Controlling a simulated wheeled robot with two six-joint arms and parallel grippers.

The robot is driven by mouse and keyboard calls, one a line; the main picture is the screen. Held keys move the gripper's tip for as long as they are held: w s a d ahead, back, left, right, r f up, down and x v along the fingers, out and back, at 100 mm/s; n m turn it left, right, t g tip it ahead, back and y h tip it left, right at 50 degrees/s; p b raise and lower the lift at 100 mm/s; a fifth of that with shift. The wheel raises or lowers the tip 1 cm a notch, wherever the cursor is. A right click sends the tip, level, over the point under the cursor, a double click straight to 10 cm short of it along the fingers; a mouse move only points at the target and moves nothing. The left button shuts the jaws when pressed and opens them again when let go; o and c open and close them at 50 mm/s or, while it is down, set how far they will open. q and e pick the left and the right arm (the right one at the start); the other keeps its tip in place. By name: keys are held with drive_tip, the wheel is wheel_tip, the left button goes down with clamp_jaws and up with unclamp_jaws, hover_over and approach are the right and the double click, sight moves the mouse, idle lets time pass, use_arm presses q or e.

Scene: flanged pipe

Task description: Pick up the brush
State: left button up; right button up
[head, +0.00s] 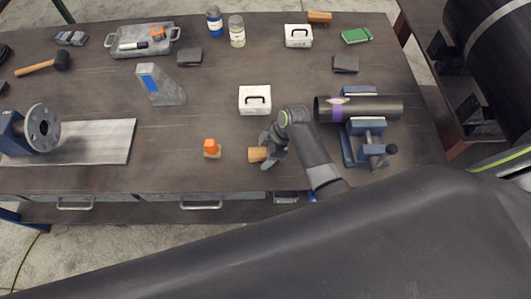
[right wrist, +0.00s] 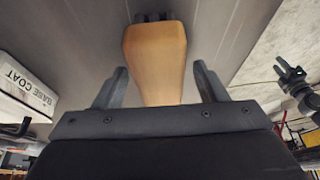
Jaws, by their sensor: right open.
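The brush (head: 257,154) shows as a short tan wooden block on the bench near its front edge, at the fingers of my right gripper (head: 273,150). In the right wrist view the brush's wooden body (right wrist: 155,60) stands between the two spread fingers of my right gripper (right wrist: 160,88), with a gap on each side. Small dark parts show at its far end. My right gripper is open and not closed on it. My left gripper is not in the head view.
A white case (head: 255,100) stands behind my right gripper; a case lettered BASE COAT (right wrist: 25,88) shows at left in the wrist view. The pipe (head: 375,107) lies in a blue vise (head: 363,140) to the right. An orange item (head: 211,149) sits to the left.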

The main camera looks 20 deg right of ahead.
drive_tip(key=c, duration=1.1)
wheel_tip(320, 180, up, 10)
drive_tip(key=shift+r+b, duration=0.2)
drive_tip(key=shift+b, duration=0.85)
drive_tip(key=o, duration=0.4)
drive_tip(key=shift+c, duration=1.2)
drive_tip(key=shift+w+r, duration=0.1)
